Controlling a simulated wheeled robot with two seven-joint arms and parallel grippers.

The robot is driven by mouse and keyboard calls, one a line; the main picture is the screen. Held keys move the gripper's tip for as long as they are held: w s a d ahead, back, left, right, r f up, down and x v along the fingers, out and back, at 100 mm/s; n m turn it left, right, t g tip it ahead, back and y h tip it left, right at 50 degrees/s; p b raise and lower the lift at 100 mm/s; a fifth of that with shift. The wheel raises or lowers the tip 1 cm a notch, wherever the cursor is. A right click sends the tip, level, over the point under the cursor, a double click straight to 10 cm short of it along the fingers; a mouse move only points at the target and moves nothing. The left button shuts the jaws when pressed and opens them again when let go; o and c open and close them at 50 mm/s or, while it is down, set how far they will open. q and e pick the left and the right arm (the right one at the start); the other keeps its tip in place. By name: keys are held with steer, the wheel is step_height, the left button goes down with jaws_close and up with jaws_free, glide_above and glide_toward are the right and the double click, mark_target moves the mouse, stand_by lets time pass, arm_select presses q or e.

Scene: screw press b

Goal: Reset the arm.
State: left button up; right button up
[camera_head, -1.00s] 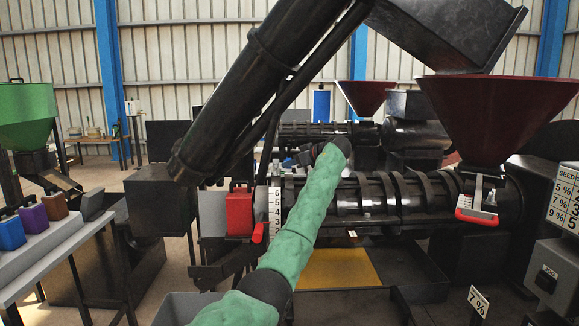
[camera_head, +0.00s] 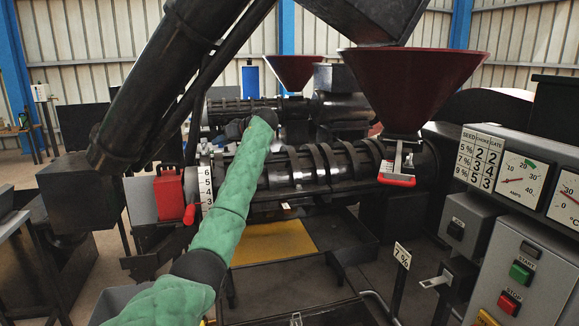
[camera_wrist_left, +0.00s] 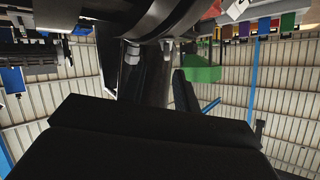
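The left wrist view is mostly filled by a large black shape, with dark round machine parts above. My right gripper is in neither view.
A dark red hopper (camera_head: 410,85) stands above the barrel. A red block (camera_head: 168,190) and numbered scale (camera_head: 206,188) are left of my arm. A control panel (camera_head: 520,270) with green and red buttons is at right.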

arm_select(q)
steer(key=s+d+r+m+t+h, duration=0.2)
steer(key=s+d+r+m, duration=0.1)
steer(key=r, duration=0.4)
steer(key=s+d+r+m+t+h, duration=0.2)
steer(key=s+d+r+t, duration=0.1)
steer(key=r, duration=0.4)
steer(key=s+d+f+m+t+h, duration=0.1)
steer(key=s+d+f+m+h, duration=0.15)
steer(key=s, duration=0.25)
steer(key=s+d+f+m+g+h, duration=0.1)
steer(key=s+f+m+h, duration=0.15)
steer(key=s+f, duration=1.35)
steer(key=s+d+f+m+g+h, duration=0.15)
steer(key=s+f+h, duration=0.25)
steer(key=s+f, duration=1.1)
steer(key=s+a+f+g, duration=0.2)
steer(key=s+f+g, duration=0.5)
steer(key=s+f, duration=2.9)
step_height(320, 180, down, 2)
steer(key=shift+s+a+g, duration=0.25)
steer(key=shift+s+g, duration=0.05)
steer(key=shift+g, duration=0.05)
steer(key=shift+a, duration=0.1)
